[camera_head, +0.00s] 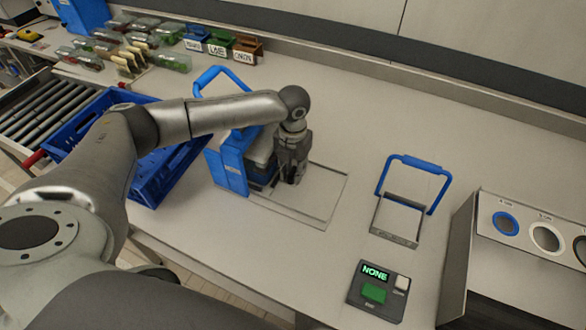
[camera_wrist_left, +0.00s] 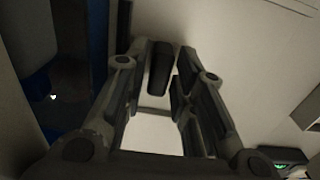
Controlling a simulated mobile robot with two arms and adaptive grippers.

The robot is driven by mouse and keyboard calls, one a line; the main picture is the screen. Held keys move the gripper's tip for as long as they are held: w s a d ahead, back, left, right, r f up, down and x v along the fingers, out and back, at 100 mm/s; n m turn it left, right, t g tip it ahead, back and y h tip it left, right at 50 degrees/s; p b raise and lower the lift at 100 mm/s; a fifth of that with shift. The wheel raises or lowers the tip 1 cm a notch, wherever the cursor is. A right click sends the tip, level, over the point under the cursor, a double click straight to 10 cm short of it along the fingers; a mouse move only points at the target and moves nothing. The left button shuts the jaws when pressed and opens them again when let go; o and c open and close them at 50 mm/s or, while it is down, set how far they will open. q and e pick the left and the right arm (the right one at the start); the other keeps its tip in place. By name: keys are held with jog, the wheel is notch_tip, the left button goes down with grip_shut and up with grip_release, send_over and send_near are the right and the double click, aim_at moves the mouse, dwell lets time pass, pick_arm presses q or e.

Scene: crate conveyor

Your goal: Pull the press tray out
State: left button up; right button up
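The press (camera_head: 232,165), a blue and white unit with a raised blue lever (camera_head: 222,74), stands left of centre in the head view. A flat pale framed panel (camera_head: 325,190) extends from its right side. My left gripper (camera_head: 292,180) points down at the press's right side, over the panel. In the left wrist view, a dark upright bar (camera_wrist_left: 159,68), which looks like the tray handle, stands between its spread fingers. A thin gap shows on the bar's right. The tray body is mostly hidden by the press and gripper. My right gripper is out of view.
A blue crate (camera_head: 185,170) and roller conveyor (camera_head: 45,110) lie to the left. A second blue-handled frame (camera_head: 413,163) and a "NONE" panel (camera_head: 377,290) stand to the right. Packages (camera_head: 120,45) and labelled bins (camera_head: 218,45) fill the back left. The counter's middle back is clear.

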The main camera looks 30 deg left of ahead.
pick_arm(q)
jog(key=shift+f, duration=0.45)
grip_shut()
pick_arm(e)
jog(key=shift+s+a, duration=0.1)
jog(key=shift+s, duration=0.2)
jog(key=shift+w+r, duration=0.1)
pick_arm(q)
jog(key=shift+d, duration=0.55)
jog(key=d, duration=1)
jog(key=w+d, duration=0.1)
jog(key=d, duration=0.5)
jog(key=shift+d+p, duration=0.1)
jog(key=shift+p, duration=0.25)
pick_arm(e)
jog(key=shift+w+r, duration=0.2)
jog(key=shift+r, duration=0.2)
pick_arm(q)
grip_release()
jog(key=shift+d, duration=0.15)
